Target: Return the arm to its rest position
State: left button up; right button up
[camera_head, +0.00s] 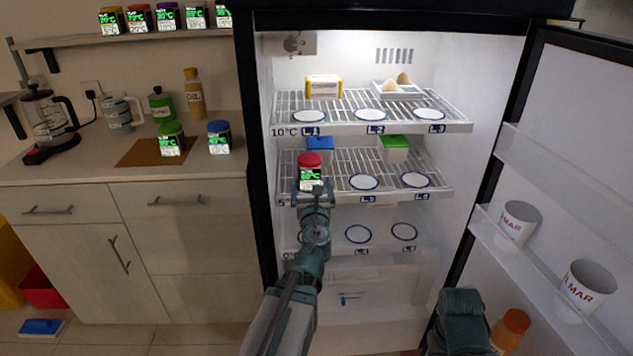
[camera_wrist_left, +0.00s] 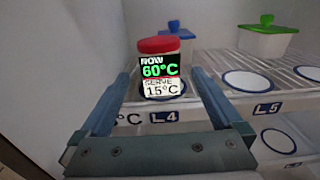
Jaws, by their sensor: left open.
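My left gripper (camera_head: 311,188) reaches into the open fridge at the left of the middle shelf (camera_head: 436,192). A spice dispenser with a red lid (camera_head: 310,160) stands upright there. In the left wrist view the same dispenser (camera_wrist_left: 162,46) sits at the spot marked L.4, and its label reads NOW 60°C, SERVE 15°C. My left gripper's two fingers (camera_wrist_left: 165,78) are spread apart, with the dispenser seen between and beyond their tips. The jaws hold nothing. Part of my right arm (camera_head: 462,312) shows at the bottom; its fingers are not seen.
A blue-lidded box (camera_head: 320,143) and a green-lidded box (camera_head: 395,148) stand behind on the same shelf. The upper shelf (camera_head: 455,127) is close above my left gripper. The fridge's left wall is near. The open door (camera_head: 575,130) holds mugs on the right.

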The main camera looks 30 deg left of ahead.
pick_arm(q)
jog(key=shift+r+n+p, duration=0.2)
jog(key=shift+n+p, duration=0.1)
jog(key=s+d+n+g+h+p, duration=0.2)
jog(key=s+d+n+g+p, duration=0.3)
jog(key=d, duration=0.5)
jog(key=s+d+r+n+g+h+p, duration=0.1)
jog(key=s+d+n+g+h+p, duration=0.2)
jog(key=s+d+n+p, duration=0.6)
jog(key=s+d+r+n+g+h+p, duration=0.1)
jog(key=s+d+n+g+h+p, duration=0.2)
jog(key=s+d+n+g+p, duration=0.4)
jog(key=d+n+p, duration=0.2)
jog(key=d+n, duration=0.2)
jog(key=d, duration=0.1)
jog(key=shift+s+d+g+p, duration=0.25)
jog(key=shift+g+p, duration=0.05)
jog(key=shift+p, duration=0.05)
